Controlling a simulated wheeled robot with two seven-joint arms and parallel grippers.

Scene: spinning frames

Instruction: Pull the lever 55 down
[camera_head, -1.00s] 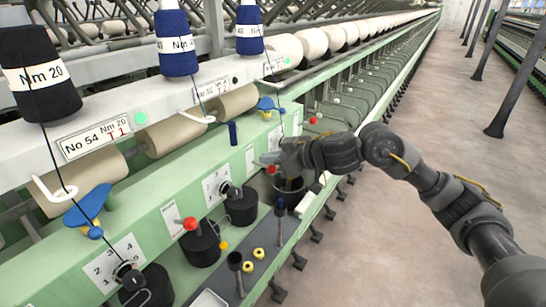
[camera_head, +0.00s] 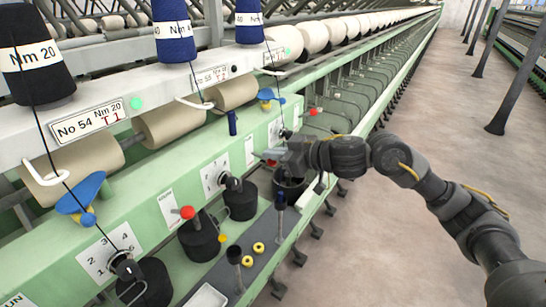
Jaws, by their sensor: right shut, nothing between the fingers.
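A blue lever (camera_head: 268,96) sits on the green rail below the second number plate (camera_head: 213,77), whose print is too small to read surely. Another blue lever (camera_head: 82,198) is at the left, below the plate marked No 54 (camera_head: 88,122). A red-tipped part (camera_head: 270,162) shows on the green front panel, right beside my right gripper (camera_head: 283,158). My right gripper is shut and empty, seen from behind; whether it touches the red part I cannot tell. My left gripper is not in view.
A red knob (camera_head: 187,212) stands above a black can (camera_head: 199,241) at the lower middle. Other black cans, spindles and yellow rings (camera_head: 258,246) line the lower shelf. Blue and black yarn cones stand above. The floor (camera_head: 430,120) at right is clear up to grey posts.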

